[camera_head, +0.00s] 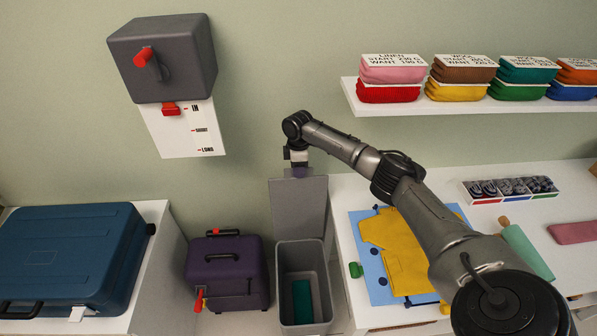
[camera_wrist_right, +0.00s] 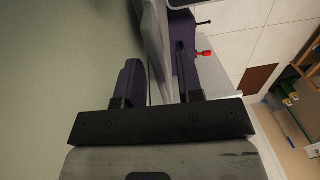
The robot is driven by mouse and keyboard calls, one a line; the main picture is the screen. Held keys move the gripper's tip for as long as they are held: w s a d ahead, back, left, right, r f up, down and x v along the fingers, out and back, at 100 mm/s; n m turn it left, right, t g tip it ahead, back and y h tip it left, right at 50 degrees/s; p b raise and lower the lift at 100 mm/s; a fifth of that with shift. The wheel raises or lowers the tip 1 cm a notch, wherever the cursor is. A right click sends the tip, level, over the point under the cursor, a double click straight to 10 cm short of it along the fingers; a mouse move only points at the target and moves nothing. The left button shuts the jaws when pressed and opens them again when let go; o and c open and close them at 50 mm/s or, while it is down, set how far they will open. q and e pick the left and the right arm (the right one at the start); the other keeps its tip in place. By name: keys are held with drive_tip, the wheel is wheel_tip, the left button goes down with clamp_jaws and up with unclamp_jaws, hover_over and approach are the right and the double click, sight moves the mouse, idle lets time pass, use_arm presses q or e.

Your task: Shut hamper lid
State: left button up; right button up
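The grey hamper (camera_head: 326,285) stands open on the floor, with a dark green item (camera_head: 302,300) inside. Its grey lid (camera_head: 298,210) is raised upright at the back, near the wall. My right gripper (camera_head: 299,168) is at the lid's top edge, pointing down. In the right wrist view my right gripper (camera_wrist_right: 157,55) has its two dark fingers spread, with the grey lid (camera_wrist_right: 154,35) between them. Some gap shows beside the lid, so the fingers do not look closed on it. My left gripper is not in view.
A purple case (camera_head: 228,280) stands left of the hamper. A blue suitcase (camera_head: 70,255) lies on the left counter. The right counter (camera_head: 345,195) holds a blue mat with yellow cloth and a sock tray (camera_head: 510,190). A shelf (camera_head: 400,108) with folded stacks is above.

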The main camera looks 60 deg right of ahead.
drive_tip(key=shift+f, duration=0.6)
clamp_jaws()
